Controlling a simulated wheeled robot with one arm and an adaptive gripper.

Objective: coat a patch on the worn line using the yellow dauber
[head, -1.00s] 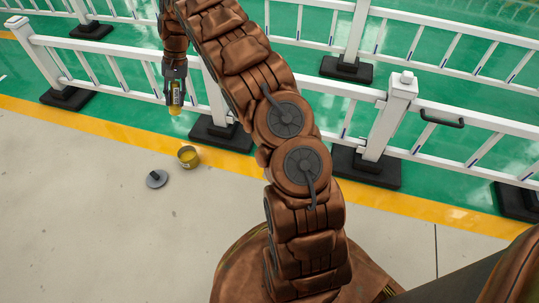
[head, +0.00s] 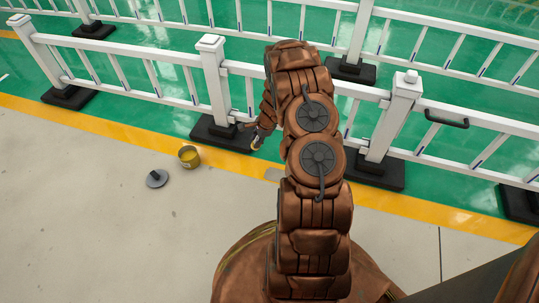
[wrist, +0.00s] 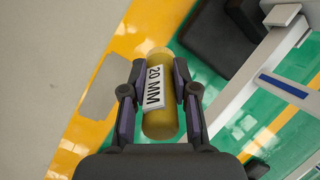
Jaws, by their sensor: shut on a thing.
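My gripper (wrist: 160,84) is shut on the yellow dauber (wrist: 158,121), a cylinder with a white "20 MM" label, in the wrist view. In the head view the dauber (head: 256,143) shows small, partly hidden by my arm, just left of it. The yellow line (head: 229,162) runs along the floor. A grey worn patch (head: 273,174) interrupts it, right of the dauber and partly beside my arm. In the wrist view the worn patch (wrist: 98,87) lies left of the dauber, apart from it in the picture. The dauber's height above the floor is unclear.
An open can of yellow paint (head: 190,158) stands on the concrete beside the line, with a grey lid (head: 157,179) nearby. White fences with black feet (head: 222,134) stand on the green floor behind the line. The concrete in front is otherwise clear.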

